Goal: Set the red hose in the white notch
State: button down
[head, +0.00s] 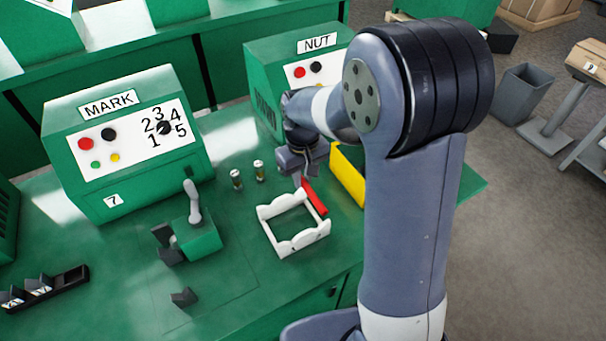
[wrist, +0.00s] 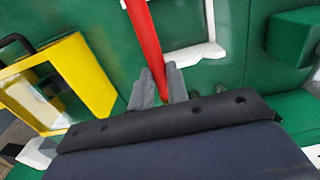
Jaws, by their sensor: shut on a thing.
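The red hose (head: 315,198) is a straight red bar beside the back right corner of the white notched frame (head: 272,240). The frame is an open rectangle with scalloped walls, lying on the green bench. In the wrist view the hose (wrist: 143,35) runs up and out of the picture from between my gripper's fingers (wrist: 158,88). Part of the frame (wrist: 200,52) shows to its right there. The hose is outside the frame's opening; I cannot tell its height above the bench.
A yellow-walled bin (head: 347,177) stands just right of my gripper. Two small cylinders (head: 247,176) stand left of it. The MARK machine (head: 120,145) and NUT machine (head: 262,75) stand behind. A green block with a grey lever (head: 197,232) is left of the frame.

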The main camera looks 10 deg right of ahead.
notch_tip(320, 180, down, 10)
jog(key=b, duration=0.7)
jog(key=c, duration=1.3)
grip_release()
jog(key=shift+r, duration=0.1)
notch_tip(320, 180, up, 11)
jog(key=shift+f, duration=0.1)
